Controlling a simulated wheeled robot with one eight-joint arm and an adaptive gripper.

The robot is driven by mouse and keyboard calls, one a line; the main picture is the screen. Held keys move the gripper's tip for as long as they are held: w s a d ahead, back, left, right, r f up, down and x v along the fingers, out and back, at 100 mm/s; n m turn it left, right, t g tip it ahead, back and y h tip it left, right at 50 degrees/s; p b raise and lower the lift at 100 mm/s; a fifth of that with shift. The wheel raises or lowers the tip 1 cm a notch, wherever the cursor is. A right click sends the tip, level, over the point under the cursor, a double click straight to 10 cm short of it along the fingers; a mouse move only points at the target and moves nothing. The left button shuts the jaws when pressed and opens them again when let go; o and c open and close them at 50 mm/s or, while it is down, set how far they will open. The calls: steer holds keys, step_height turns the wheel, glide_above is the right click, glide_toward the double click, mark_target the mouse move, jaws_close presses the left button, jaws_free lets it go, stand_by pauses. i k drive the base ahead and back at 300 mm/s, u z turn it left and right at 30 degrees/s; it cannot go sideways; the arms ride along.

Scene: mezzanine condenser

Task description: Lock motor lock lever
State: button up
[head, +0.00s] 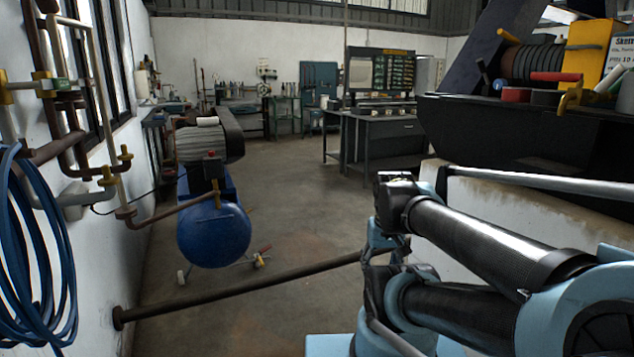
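I cannot pick out a motor lock lever for certain. A red-handled lever (556,76) and a yellow clamp-like part (571,97) show on the dark bench-like structure at the upper right. A machine with a dark ribbed motor housing (210,140) and a blue tank (214,235) stands on the floor at left centre. It has a small red part (211,154) on it, too small to make out. My folded blue and black arm fills the lower right, but I cannot make out my gripper in the head view.
A brown pipe (240,290) runs low across the floor from the left wall. Blue hoses (40,260) and valved pipes (75,100) line that wall. A low white wall (450,240) and a dark structure (520,130) stand right. Open floor (290,200) lies between, with workbenches (385,140) behind.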

mark_target(481, 65)
steer(key=u, duration=0.8)
steer(key=k, duration=1.1)
steer(key=z, duration=0.7)
steer(key=i, duration=1)
